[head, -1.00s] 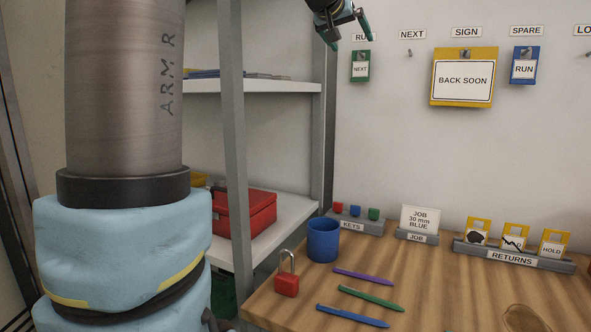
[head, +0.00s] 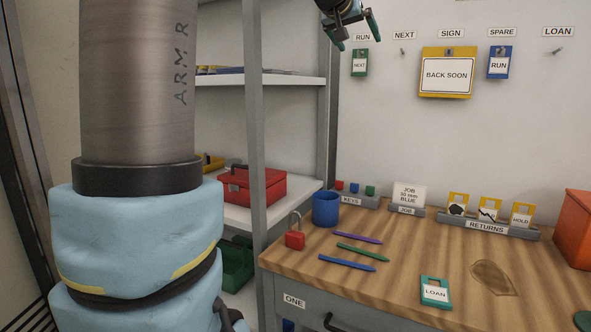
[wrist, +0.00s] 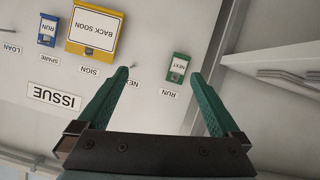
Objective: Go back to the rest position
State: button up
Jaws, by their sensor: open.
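My gripper (head: 351,30) is raised in front of the wall at the top of the head view, above the bench. In the wrist view its two green fingers (wrist: 160,95) are spread apart with nothing between them. The wrist picture is upside down and shows the wall tags beyond the fingers. A green tag marked NEXT (head: 360,63) hangs under the RUN label and also shows near the right finger in the wrist view (wrist: 178,68). The peg under the NEXT label (head: 403,51) is bare.
The wooden bench (head: 400,262) carries a blue cup (head: 326,208), a red padlock (head: 295,238), three pens, a LOAN tag (head: 435,291) and an orange bin (head: 574,230). A grey shelf post (head: 256,140) stands left of the bench. A yellow BACK SOON sign (head: 447,73) hangs on the wall.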

jog(key=s+a+f+n+g+y, duration=0.15)
jog(key=a+f, duration=0.25)
jog(key=f, duration=0.4)
jog(key=s+a+f+g+y, duration=0.1)
jog(key=s+a+f, duration=0.2)
jog(key=f, duration=0.6)
jog(key=s+a+f+g+y, duration=0.2)
jog(key=a+f, duration=0.2)
jog(key=f, duration=0.4)
jog(key=s+a+f+g, duration=0.1)
jog(key=s+a+f, duration=0.2)
jog(key=s+f, duration=0.3)
jog(key=s+a+f+n+g+y+p, duration=0.1)
jog(key=s+a+f+g, duration=0.1)
jog(key=s+a+f, duration=0.2)
jog(key=s+a+f+g+y, duration=0.1)
jog(key=s+a+f+g, duration=0.1)
jog(key=s+f, duration=0.6)
jog(key=shift+s+a+p, duration=0.3)
jog(key=shift+s+a, duration=0.3)
jog(key=shift+a, duration=0.2)
